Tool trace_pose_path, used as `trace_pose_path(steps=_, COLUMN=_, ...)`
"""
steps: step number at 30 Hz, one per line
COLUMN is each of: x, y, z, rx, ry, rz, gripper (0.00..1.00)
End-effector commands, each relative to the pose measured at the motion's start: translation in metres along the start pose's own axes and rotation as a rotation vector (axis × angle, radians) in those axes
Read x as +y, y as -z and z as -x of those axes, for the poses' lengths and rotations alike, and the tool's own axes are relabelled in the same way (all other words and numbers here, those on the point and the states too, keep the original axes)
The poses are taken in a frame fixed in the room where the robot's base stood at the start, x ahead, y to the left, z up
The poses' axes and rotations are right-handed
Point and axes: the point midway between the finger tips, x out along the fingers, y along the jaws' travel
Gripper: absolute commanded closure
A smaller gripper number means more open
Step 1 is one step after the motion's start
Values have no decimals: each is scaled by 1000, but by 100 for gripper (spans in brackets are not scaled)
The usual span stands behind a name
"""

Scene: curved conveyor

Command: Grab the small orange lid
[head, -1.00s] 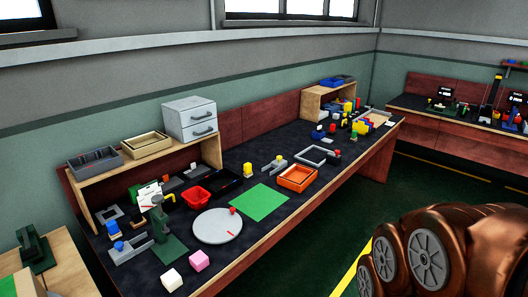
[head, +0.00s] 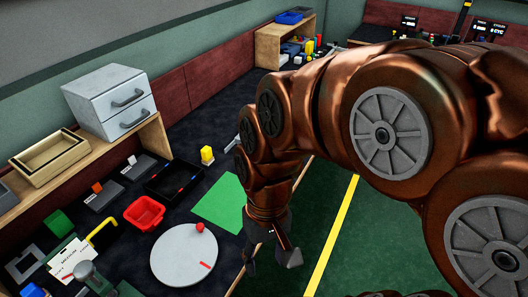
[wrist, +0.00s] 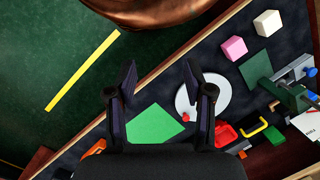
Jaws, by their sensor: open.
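A small orange piece (head: 97,187), which may be the orange lid, sits on a dark grey block on the workbench, behind the red tray. It is too small to make out its shape. An orange piece (wrist: 243,155) also shows beside the red tray in the wrist view. My gripper (head: 271,259) is open and empty, pointing down near the bench's front edge, well to the right of the orange piece. In the wrist view the two fingers of my gripper (wrist: 159,68) stand apart with nothing between them.
The red tray (head: 145,213), yellow handle (head: 103,230), black tray (head: 176,180), white round plate (head: 184,256) with a red knob and green sheet (head: 220,203) lie on the bench. A wooden shelf with grey drawers (head: 112,103) stands behind. The green floor in front is clear.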

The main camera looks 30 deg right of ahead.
Motion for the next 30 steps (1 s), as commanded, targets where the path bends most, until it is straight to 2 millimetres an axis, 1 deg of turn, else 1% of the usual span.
trace_pose_path(steps=1, x=-7, y=11, z=-2, rx=-15, ry=42, rz=-39, gripper=48)
trace_pose_path(steps=3, x=-18, y=26, z=-2, rx=-30, ry=102, rz=-91, gripper=48)
trace_pose_path(steps=7, x=-35, y=57, z=-1, rx=-60, ry=217, rz=-199, gripper=48)
trace_pose_path(steps=11, x=-46, y=91, z=1, rx=-89, ry=336, rz=-320, gripper=48)
trace_pose_path(steps=14, x=-50, y=118, z=3, rx=-111, ry=426, rz=-421, gripper=48)
trace_pose_path(steps=15, x=-50, y=130, z=4, rx=-120, ry=464, rz=-461, gripper=48)
trace_pose_path(steps=20, x=-44, y=178, z=6, rx=-157, ry=611, rz=-635, gripper=48)
trace_pose_path(steps=23, x=-33, y=209, z=7, rx=-180, ry=703, rz=-751, gripper=48)
trace_pose_path(steps=24, x=-27, y=222, z=7, rx=-189, ry=741, rz=-798, gripper=48)
trace_pose_path(steps=26, x=-17, y=240, z=6, rx=-205, ry=796, rz=-870, gripper=48)
trace_pose_path(steps=29, x=4, y=270, z=3, rx=-231, ry=888, rz=-993, gripper=48)
trace_pose_path(steps=30, x=14, y=282, z=2, rx=-237, ry=925, rz=-1042, gripper=48)
